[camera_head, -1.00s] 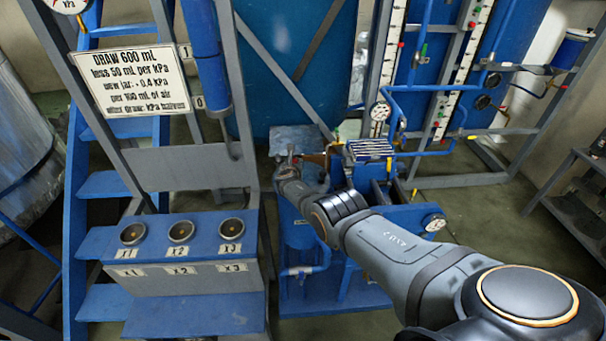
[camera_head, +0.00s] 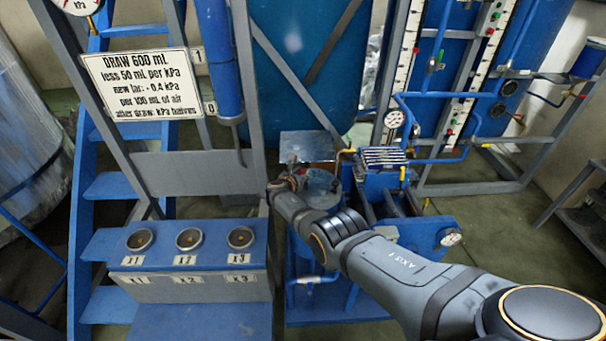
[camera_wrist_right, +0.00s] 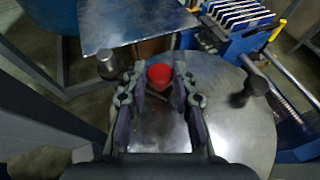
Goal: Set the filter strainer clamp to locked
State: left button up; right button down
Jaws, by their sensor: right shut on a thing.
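The filter strainer appears to be the blue vessel with a round grey metal lid (camera_head: 322,186), beside my right gripper in the head view. In the right wrist view, the lid (camera_wrist_right: 245,130) spreads below and right of the fingers, with a dark knob (camera_wrist_right: 256,85) on its right and a grey knob (camera_wrist_right: 110,65) at upper left. My right gripper (camera_wrist_right: 160,82) is shut on a red-tipped handle (camera_wrist_right: 159,74), apparently the clamp's. Its lower part is hidden between the fingers. In the head view my right gripper (camera_head: 284,183) is small, at the lid's left edge. My left gripper is out of view.
A flat grey plate (camera_head: 307,146) stands just behind the lid. A ribbed blue block (camera_head: 384,157) and gauges (camera_head: 394,119) are to its right. A blue console with three round sockets (camera_head: 188,240) stands at left, near a grey frame post.

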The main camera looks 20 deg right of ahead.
jog(key=shift+w+a+r, duration=0.1)
jog(key=shift+a, duration=0.05)
jog(key=c, duration=1.4)
grip_release()
jog(key=shift+o, duration=1.7)
jog(key=shift+a, duration=0.1)
jog(key=shift+s+a+r, duration=0.15)
jog(key=shift+s+a, duration=0.35)
jog(key=v, duration=0.6)
jog(key=shift+r, duration=0.1)
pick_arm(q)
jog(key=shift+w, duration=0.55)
